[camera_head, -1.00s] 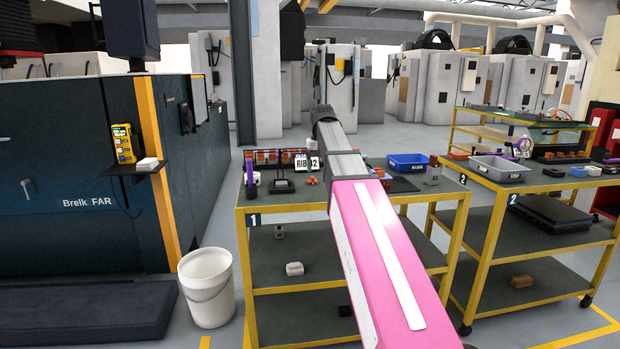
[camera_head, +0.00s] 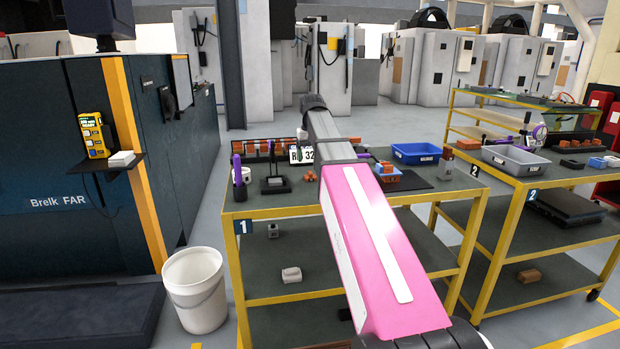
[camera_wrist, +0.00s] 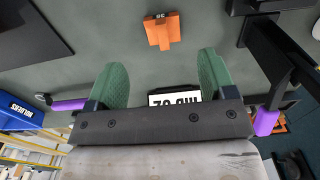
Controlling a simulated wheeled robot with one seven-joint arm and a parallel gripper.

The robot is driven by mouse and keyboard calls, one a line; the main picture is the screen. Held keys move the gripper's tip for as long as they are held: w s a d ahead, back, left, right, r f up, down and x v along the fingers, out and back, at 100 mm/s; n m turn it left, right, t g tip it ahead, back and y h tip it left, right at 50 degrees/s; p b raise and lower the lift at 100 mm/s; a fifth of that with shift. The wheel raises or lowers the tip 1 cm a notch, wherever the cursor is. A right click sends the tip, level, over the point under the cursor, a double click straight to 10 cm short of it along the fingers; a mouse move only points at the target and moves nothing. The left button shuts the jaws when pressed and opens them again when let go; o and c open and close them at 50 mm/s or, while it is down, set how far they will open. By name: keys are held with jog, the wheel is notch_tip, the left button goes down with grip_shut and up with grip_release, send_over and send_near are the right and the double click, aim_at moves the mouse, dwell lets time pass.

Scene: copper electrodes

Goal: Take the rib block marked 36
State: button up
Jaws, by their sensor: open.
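In the wrist view an orange copper rib block (camera_wrist: 162,32) lies on the dark table top. It has a small dark marked patch at its upper end, too small to read surely. My gripper (camera_wrist: 163,60) is open and empty, its two green fingers wide apart below the block in the picture; the block is not between them. In the head view several small orange blocks (camera_head: 310,177) lie on the table marked 1 (camera_head: 262,213); I cannot tell which is marked 36. My gripper cannot be made out there.
A RIB 32 sign (camera_wrist: 175,97) shows upside down behind the fingers. Purple-handled tools (camera_wrist: 70,104) (camera_wrist: 266,122) lie at both sides. A row of orange blocks (camera_head: 268,147) stands at the table's back. A blue bin (camera_head: 416,153) and a white bucket (camera_head: 194,290) are nearby.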

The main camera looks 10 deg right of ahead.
aim_at(310, 172)
jog(key=shift+a+f, duration=0.2)
jog(key=shift+f, duration=3.25)
jog(key=c, duration=1.2)
